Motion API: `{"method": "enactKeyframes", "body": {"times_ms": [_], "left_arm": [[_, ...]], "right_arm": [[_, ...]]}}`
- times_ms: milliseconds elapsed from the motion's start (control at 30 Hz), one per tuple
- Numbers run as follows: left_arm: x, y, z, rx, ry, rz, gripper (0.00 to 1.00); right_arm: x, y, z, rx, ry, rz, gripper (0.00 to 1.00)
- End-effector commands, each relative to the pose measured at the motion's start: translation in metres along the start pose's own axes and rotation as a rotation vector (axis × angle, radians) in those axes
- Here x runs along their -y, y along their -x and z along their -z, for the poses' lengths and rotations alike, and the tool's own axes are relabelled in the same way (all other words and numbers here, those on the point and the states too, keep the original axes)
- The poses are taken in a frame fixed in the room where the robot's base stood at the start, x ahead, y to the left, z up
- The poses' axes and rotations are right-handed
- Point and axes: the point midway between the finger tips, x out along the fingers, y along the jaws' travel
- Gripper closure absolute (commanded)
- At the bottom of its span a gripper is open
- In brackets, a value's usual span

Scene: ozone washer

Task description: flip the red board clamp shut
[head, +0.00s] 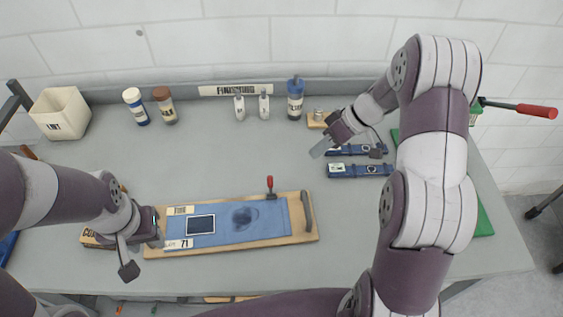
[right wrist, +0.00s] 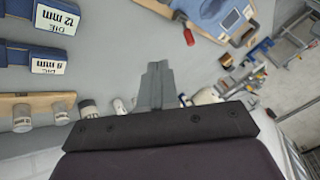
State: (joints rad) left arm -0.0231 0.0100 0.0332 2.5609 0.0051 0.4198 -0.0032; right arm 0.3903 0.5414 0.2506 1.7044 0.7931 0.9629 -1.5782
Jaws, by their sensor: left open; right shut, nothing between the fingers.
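The wooden board (head: 305,235) lies on the table with a blue sheet (head: 265,222) on it. The red clamp handle (head: 270,184) stands upright at the board's far edge, right of its middle. In the right wrist view the red handle (right wrist: 188,37) is near the top. My right gripper (head: 320,150) is shut and empty, above the table, beyond and to the right of the clamp; its closed fingers (right wrist: 155,87) show in the wrist view. My left gripper (head: 142,252) is open at the board's left end; whether it touches the board is unclear.
Two blue die boxes (head: 358,170) and a wooden block with small metal cylinders (head: 316,120) are near my right gripper. Bottles (head: 295,100) stand along the back wall. A white bin (head: 62,112) stands at back left. The table between clamp and bottles is clear.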

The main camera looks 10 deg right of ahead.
Motion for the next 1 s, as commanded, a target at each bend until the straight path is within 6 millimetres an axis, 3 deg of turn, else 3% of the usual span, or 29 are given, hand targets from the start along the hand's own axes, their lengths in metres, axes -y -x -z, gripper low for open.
{"method": "enactKeyframes", "body": {"times_ms": [267,400,767,1000], "left_arm": [[0.000,-0.003,0.000,0.000,0.000,0.000,0.57],[0.000,-0.008,-0.001,0.000,0.000,0.000,0.57],[0.000,0.018,0.003,0.000,0.000,0.000,0.57],[0.000,0.035,0.005,-0.001,0.000,0.000,0.57]], "right_arm": [[0.000,-0.007,-0.001,0.003,-0.001,0.000,1.00],[0.000,-0.029,-0.002,0.005,-0.001,0.002,1.00],[0.003,-0.102,0.000,0.007,-0.002,0.001,1.00],[0.034,-0.110,0.004,0.005,-0.001,0.000,1.00]]}}
